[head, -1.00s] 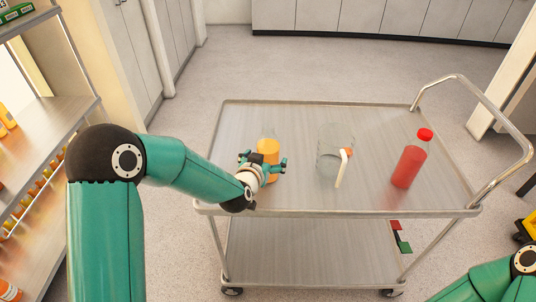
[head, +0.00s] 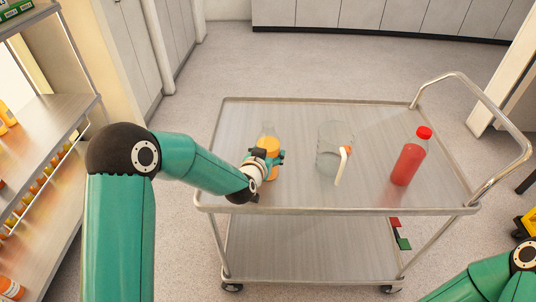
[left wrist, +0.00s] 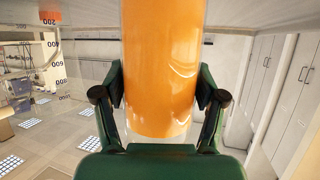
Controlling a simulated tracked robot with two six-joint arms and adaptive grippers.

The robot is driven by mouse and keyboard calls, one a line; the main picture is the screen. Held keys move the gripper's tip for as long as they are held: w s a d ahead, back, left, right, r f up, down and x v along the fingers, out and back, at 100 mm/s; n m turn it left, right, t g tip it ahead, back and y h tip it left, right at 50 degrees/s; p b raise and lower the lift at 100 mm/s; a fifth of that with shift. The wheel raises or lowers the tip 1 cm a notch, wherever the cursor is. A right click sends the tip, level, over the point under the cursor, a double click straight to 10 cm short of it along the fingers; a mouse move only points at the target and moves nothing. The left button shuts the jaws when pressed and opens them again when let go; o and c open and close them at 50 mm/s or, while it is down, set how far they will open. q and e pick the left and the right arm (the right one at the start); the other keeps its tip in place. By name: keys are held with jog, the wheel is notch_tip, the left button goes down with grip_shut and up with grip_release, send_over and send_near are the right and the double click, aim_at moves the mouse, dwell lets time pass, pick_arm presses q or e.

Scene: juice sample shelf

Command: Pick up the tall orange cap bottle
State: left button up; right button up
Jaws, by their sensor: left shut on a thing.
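A bottle of orange liquid (head: 268,142) with a clear upper part stands upright near the left side of the cart top; I cannot make out its cap. My left gripper (head: 270,158) is shut on it from the front, and the fingers hide part of its lower body. In the left wrist view the orange bottle (left wrist: 160,60) fills the middle between the two fingers of my left gripper (left wrist: 161,88). I cannot tell whether its base touches the cart. My right gripper is out of view.
A clear graduated beaker (head: 328,140) stands mid-cart, with an orange-topped white stick (head: 341,170) at its right side. A red bottle (head: 408,160) stands farther right. The cart top (head: 375,197) has a raised rim. A shelf (head: 48,125) stands at the left.

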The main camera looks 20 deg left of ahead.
aim_at(268, 123)
pick_arm(q)
jog(key=shift+r, duration=0.25)
notch_tip(268, 123, up, 12)
jog(key=shift+r+p, duration=0.2)
jog(key=shift+p, duration=0.35)
notch_tip(268, 123, up, 7)
jog(key=p, duration=0.2)
jog(key=shift+r+p, duration=0.2)
jog(key=shift+p, duration=0.2)
